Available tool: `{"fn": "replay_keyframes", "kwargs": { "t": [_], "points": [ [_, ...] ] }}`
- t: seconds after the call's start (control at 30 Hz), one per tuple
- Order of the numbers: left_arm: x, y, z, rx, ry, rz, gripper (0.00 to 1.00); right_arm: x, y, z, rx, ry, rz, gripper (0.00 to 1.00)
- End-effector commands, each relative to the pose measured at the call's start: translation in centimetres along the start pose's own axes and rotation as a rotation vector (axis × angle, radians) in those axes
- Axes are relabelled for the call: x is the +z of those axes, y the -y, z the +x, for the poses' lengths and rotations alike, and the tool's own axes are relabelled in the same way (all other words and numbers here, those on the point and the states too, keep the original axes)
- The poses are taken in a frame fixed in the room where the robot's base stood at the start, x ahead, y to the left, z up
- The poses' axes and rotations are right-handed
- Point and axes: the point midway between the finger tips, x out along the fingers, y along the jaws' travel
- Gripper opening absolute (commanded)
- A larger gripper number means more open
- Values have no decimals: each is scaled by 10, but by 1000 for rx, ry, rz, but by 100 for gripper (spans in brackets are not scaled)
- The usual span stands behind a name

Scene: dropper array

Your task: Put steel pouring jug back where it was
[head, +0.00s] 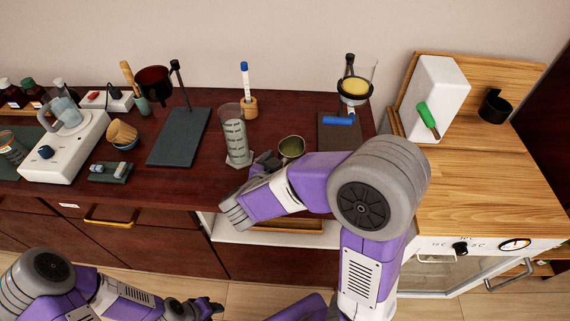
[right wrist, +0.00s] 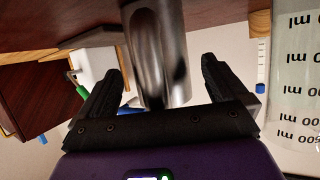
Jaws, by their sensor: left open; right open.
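The steel pouring jug (head: 291,147) stands on the dark red counter, right of the measuring cylinder. My right gripper (head: 266,160) is at the counter's front part, just left of and in front of the jug; my forearm hides part of this area. In the right wrist view the shiny steel jug (right wrist: 158,55) lies between the two black fingers of my right gripper (right wrist: 162,88), with gaps at both sides. The fingers are open. My left gripper (head: 208,308) is low in front of the cabinets, open and empty.
A tall measuring cylinder (head: 234,136) stands close left of my right gripper. A dark board (head: 179,137), a wooden holder with a blue-capped marker (head: 248,106) and a stand with a yellow-filled dish (head: 354,88) are nearby. The white hotplate (head: 62,147) is far left.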

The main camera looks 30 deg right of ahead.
Motion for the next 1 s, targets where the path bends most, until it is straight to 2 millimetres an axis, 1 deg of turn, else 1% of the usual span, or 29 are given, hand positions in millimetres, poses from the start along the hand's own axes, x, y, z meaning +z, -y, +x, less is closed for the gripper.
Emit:
{"fn": "replay_keyframes", "kwargs": {
  "t": [0.17, 0.3, 0.5, 0.6, 0.7, 1.0],
  "points": [
    [0, -4, -11, 0, 0, 0, 43, -3, 1, -29, -6, -1, -1, 99],
    [1, -8, -21, 0, 0, 0, 43, -3, 1, -61, -7, -1, -2, 99],
    [1, -12, -31, 0, 0, 0, 43, -2, 1, -99, -5, -2, -1, 99],
    [2, -12, -33, 0, 0, 0, 43, -1, 1, -111, -4, -1, 0, 99],
    [2, -13, -35, 0, 0, 0, 43, -1, 0, -118, -1, -1, 0, 99],
    [2, -13, -34, 0, 0, 0, 43, 0, 0, -120, 0, 0, 0, 99]
  ]
}}
